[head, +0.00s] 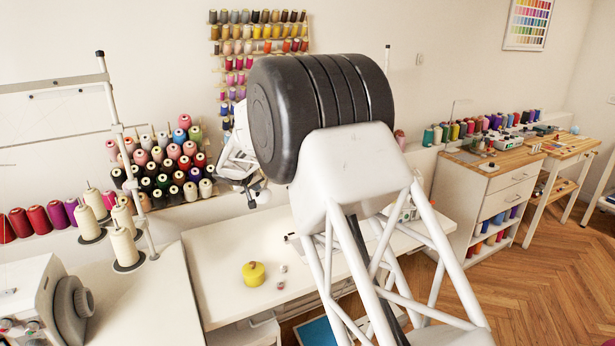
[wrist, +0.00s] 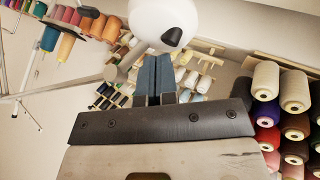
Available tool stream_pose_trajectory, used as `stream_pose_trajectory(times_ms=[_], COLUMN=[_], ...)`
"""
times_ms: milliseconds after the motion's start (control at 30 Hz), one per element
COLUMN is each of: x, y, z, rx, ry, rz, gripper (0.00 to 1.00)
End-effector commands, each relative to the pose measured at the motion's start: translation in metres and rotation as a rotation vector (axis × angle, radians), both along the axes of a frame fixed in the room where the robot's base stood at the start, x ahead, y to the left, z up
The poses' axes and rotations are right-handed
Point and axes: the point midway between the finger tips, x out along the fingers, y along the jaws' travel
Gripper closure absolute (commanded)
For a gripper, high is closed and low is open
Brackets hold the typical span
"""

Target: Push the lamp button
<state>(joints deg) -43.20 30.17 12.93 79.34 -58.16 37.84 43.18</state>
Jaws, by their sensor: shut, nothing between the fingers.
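A white rounded body, which looks like the lamp (wrist: 150,15), fills the top middle of the wrist view. It has a dark round spot ringed in grey, perhaps the button (wrist: 172,37), on its lower right side. My gripper (wrist: 159,62) has its two blue-grey fingers together, with nothing held. The fingertips point up toward the lamp, just below and left of the dark spot in the picture. I cannot tell whether they touch it. In the head view my own arm hides most of the gripper and I cannot make out the lamp clearly.
A white table (head: 225,250) holds a yellow round container (head: 253,273) and small items. Racks of thread spools (head: 165,165) cover the wall behind. A white machine (head: 40,295) and cone spools (head: 123,250) stand at left. A wooden-topped cabinet (head: 490,185) is at right.

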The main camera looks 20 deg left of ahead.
Motion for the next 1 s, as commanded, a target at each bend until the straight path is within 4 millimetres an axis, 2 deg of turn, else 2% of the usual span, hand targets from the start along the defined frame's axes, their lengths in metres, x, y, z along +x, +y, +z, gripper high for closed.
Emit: stream_pose_trajectory(times_ms=[1000], x=[0.000], y=[-0.001], z=[-0.010], rx=[-0.001], ry=[0.001], rz=[0.000], gripper=[1.00])
